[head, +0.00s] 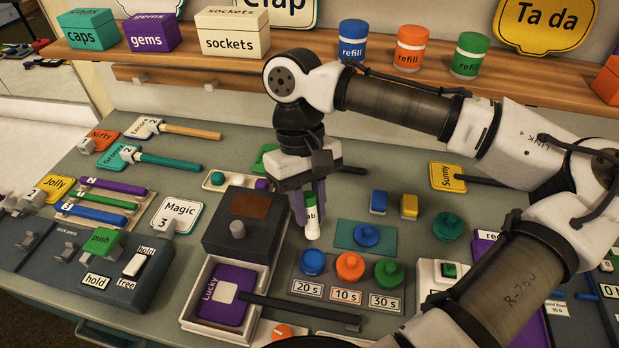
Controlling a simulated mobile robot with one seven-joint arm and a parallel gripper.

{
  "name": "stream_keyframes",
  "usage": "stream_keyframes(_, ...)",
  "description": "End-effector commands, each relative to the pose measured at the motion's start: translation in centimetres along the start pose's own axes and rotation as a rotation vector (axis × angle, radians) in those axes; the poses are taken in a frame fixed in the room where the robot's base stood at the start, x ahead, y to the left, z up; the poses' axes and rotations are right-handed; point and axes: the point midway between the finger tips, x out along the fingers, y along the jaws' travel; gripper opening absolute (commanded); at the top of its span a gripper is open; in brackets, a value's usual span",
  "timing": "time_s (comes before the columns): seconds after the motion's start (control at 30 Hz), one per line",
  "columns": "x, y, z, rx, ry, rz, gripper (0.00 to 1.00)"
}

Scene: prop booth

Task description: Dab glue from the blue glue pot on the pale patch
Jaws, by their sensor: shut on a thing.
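My gripper (309,205) points down over the middle of the bench. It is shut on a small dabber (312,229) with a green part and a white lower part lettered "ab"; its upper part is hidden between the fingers. A round blue pot (313,263) stands behind the "20 s" label, just below the dabber in the picture. Another round blue piece (366,236) sits on a teal pad to the right. I cannot tell contact with either. The pale patch (224,292) is on the purple "Lucky" sign (213,308), which lies in a white tray (196,328).
An orange pot (350,267) and a green pot (388,272) stand beside the blue one. A dark box (236,240) with a knob rises left of my gripper. The sign's black handle (300,309) crosses the front. Refill jars (353,40) stand on the shelf.

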Motion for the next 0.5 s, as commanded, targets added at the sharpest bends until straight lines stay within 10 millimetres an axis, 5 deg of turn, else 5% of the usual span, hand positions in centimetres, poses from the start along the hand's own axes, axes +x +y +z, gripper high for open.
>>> stream_keyframes(0.5, 2.6, -0.1, -0.2, 0.011, -0.016, -0.007, 0.0)
